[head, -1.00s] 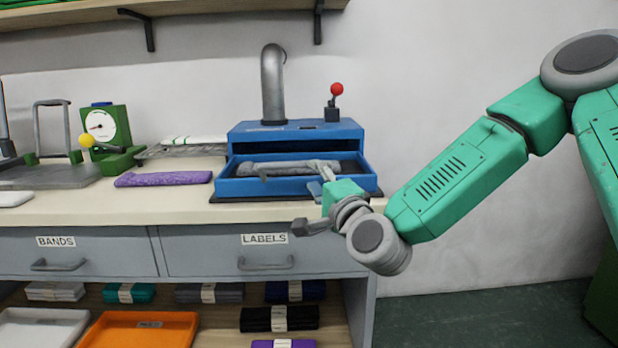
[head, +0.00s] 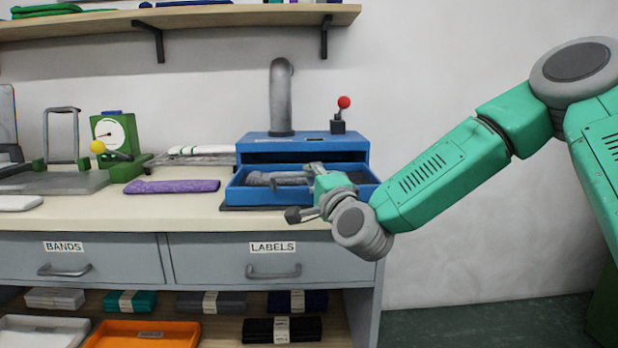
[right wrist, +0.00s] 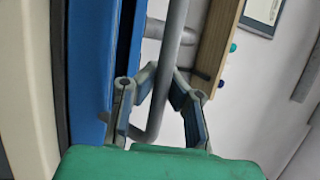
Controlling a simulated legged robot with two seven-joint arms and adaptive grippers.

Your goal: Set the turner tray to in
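The turner (head: 290,150) is a blue box on the counter, with a grey pipe and a red-knobbed lever on top. Its blue tray (head: 255,197) is pulled out at the front and holds a grey rolled knit (head: 275,178). My right gripper (head: 312,180) is at the tray's front, right of its middle, and covers part of it. In the right wrist view my right gripper (right wrist: 165,70) has its fingertips close on both sides of a grey bent bar (right wrist: 172,60), which looks like the tray's handle, beside blue metal (right wrist: 125,60). My left gripper is not in view.
A purple folded knit (head: 180,186) lies left of the turner. A green dial device (head: 118,140) with a yellow knob stands further left. The drawers below are shut. A wooden shelf (head: 230,16) hangs above. Floor to the counter's right is clear.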

